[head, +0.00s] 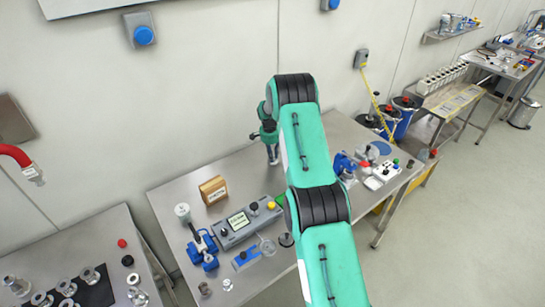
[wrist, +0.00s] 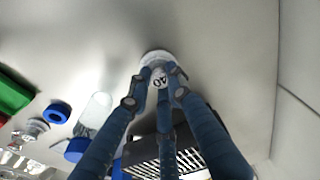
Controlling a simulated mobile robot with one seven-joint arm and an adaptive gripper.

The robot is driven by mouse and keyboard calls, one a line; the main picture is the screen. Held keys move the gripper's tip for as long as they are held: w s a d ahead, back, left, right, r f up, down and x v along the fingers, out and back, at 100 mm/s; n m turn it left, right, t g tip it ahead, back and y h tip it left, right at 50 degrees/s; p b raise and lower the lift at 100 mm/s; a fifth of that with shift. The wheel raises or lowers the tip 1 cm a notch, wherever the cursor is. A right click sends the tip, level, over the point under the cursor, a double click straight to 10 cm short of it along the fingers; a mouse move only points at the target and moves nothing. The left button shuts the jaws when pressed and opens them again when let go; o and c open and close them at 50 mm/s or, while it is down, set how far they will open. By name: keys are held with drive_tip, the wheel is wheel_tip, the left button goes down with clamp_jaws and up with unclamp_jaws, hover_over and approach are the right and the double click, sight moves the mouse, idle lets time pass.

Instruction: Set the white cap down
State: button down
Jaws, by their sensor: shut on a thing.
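My gripper (wrist: 160,72) is shut on a round, whitish piece marked "40", which I take to be the white cap (wrist: 159,59). Its rim shows past the fingertips in the wrist view, and the fingers hide part of it. In the head view my gripper (head: 272,152) points down over the back of the steel table (head: 172,192), near the wall. The cap cannot be made out there. I cannot tell whether it touches the tabletop.
On the table stand a wooden box (head: 213,190), a grey device with a display (head: 238,225), and a blue clamp-like tool (head: 201,248) at left. Another blue tool (head: 345,165) and a white tray (head: 382,175) stand at right.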

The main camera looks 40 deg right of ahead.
drive_tip(key=shift+f, duration=0.25)
drive_tip(key=shift+f, duration=0.1)
drive_tip(key=c, duration=1.6)
unclamp_jaws()
drive_tip(key=r, duration=0.4)
drive_tip(key=a+r, duration=0.1)
drive_tip(key=r, duration=0.7)
drive_tip(key=shift+s+a+r+b, duration=0.1)
drive_tip(key=shift+s+a+b, duration=0.1)
drive_tip(key=shift+b, duration=0.15)
drive_tip(key=shift+r, duration=0.1)
